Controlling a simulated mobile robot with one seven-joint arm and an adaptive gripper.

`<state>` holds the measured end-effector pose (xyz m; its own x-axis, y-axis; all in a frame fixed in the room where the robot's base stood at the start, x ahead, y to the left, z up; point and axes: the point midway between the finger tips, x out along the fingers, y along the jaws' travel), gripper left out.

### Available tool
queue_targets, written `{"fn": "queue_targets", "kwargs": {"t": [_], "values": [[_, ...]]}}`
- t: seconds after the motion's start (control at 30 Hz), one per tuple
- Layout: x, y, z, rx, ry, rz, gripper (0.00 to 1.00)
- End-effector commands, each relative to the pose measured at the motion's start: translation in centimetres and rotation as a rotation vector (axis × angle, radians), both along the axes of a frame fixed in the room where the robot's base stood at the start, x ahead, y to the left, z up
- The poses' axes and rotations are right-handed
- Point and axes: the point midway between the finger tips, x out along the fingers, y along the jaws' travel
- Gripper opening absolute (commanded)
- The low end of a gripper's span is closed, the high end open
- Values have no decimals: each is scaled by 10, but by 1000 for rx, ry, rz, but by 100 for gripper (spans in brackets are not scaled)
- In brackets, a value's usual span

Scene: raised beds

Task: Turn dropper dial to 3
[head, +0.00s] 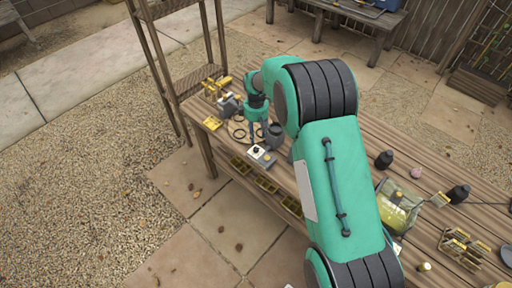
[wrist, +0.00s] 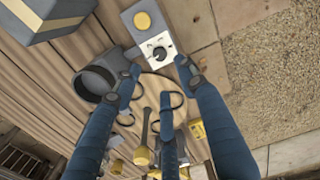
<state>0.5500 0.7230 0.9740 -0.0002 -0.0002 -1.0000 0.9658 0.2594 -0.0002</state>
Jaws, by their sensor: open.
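The dropper (head: 262,155) is a small grey box with a white plate, near the front edge of the wooden table in the head view. In the wrist view its dark round dial (wrist: 160,54) sits on the white plate, with small marks beside it too small to read. A yellow round button (wrist: 142,20) is on the same box. My gripper (wrist: 160,76) has its fingers spread and empty, with the fingertips close around the dial's side of the box. In the head view my gripper (head: 257,128) points down just behind the dropper. I cannot tell whether a finger touches it.
A grey hollow cylinder (wrist: 97,83) stands close to one finger in the wrist view. Dark rings and yellow-handled tools (head: 216,86) lie nearby on the table. Dark bottles (head: 384,160) and a glass container (head: 397,205) stand farther right. Gravel and paving lie beyond the table's front edge.

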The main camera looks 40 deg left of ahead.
Motion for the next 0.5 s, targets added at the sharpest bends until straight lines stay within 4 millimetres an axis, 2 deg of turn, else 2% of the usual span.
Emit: {"fn": "queue_targets", "kwargs": {"t": [0.3,0.5], "values": [[0,-1,-52,-1,2,0,41],[0,0,-79,-1,1,0,41]]}}
